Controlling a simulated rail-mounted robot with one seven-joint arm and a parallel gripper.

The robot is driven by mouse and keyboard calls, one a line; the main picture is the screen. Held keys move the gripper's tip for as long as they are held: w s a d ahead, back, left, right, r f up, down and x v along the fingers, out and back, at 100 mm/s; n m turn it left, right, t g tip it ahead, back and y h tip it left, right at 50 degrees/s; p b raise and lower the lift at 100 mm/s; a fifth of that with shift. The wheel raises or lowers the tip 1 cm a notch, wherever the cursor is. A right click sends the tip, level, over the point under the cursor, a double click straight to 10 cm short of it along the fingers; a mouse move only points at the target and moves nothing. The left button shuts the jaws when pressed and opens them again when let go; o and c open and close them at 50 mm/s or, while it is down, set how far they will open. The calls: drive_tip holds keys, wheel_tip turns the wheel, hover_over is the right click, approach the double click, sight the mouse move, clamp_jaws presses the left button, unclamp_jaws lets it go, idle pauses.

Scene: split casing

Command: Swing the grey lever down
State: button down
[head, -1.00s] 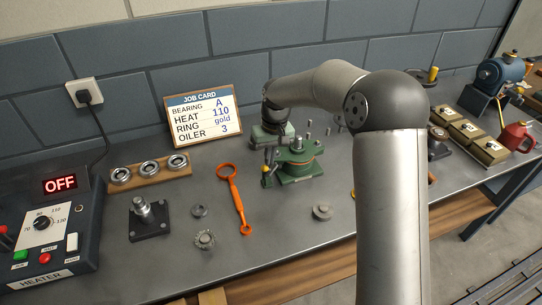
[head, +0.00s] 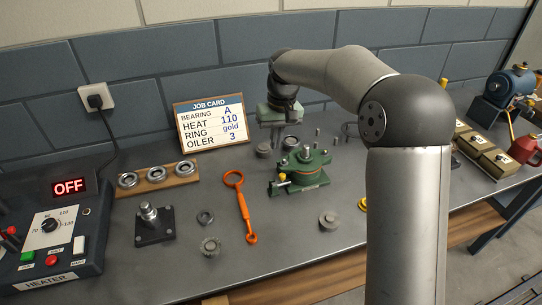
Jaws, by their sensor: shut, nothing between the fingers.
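I cannot make out the grey lever with certainty at this size. My gripper (head: 276,143) is shut and empty, pointing down behind and to the left of the casing. Its fingertips are small and partly lost against the things behind, so I cannot tell whether it touches anything.
An orange ring-ended tool (head: 241,205) lies left of the casing. A job card (head: 211,122) leans at the wall. A wooden rack of bearings (head: 158,178), a black-based post (head: 153,224) and the heater (head: 54,240) are further left. My arm covers part of the right side.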

drive_tip(key=shift+w+d+r, duration=0.1)
drive_tip(key=shift+d+r, duration=0.1)
drive_tip(key=shift+r, duration=0.35)
drive_tip(key=shift+w+d+r, duration=0.1)
drive_tip(key=shift+d+r, duration=0.1)
drive_tip(key=shift+r, duration=0.3)
drive_tip(key=shift+s, duration=0.1)
